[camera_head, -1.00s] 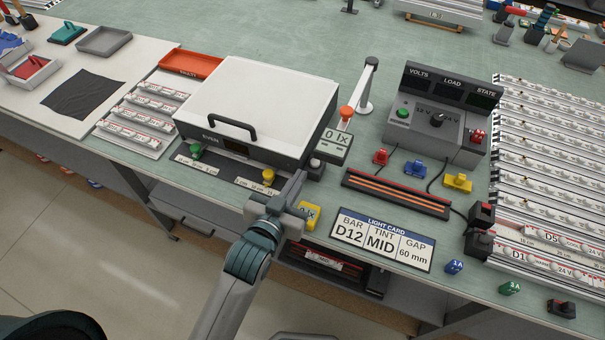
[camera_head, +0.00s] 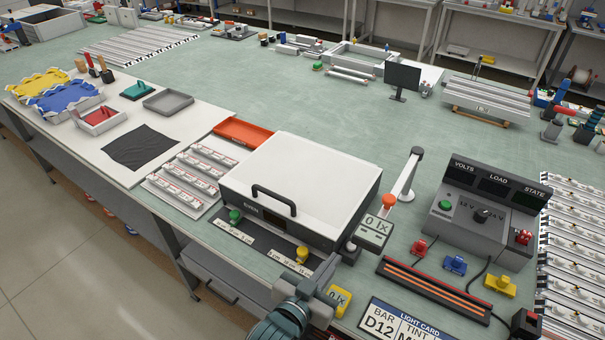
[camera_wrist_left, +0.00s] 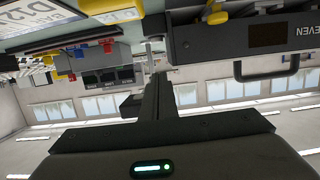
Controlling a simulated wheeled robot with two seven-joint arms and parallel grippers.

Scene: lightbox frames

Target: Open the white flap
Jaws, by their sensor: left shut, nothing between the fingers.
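The white flap (camera_head: 318,175) is the flat white top of a dark-fronted box, and it lies shut. A black bar handle (camera_head: 273,200) stands at its front edge. In the left wrist view, the box's dark front (camera_wrist_left: 240,35) and the handle (camera_wrist_left: 268,73) show upside down at the right. My left gripper (camera_head: 332,262) is shut and empty, low in the picture by the box's front right corner, apart from the handle. Its closed fingers (camera_wrist_left: 155,92) show in the left wrist view. My right gripper is not in view.
A lux meter (camera_head: 373,232) and a lamp post (camera_head: 408,175) stand right of the box. A control console (camera_head: 480,215) is further right. An orange tray (camera_head: 243,132) and light bars (camera_head: 190,180) lie left.

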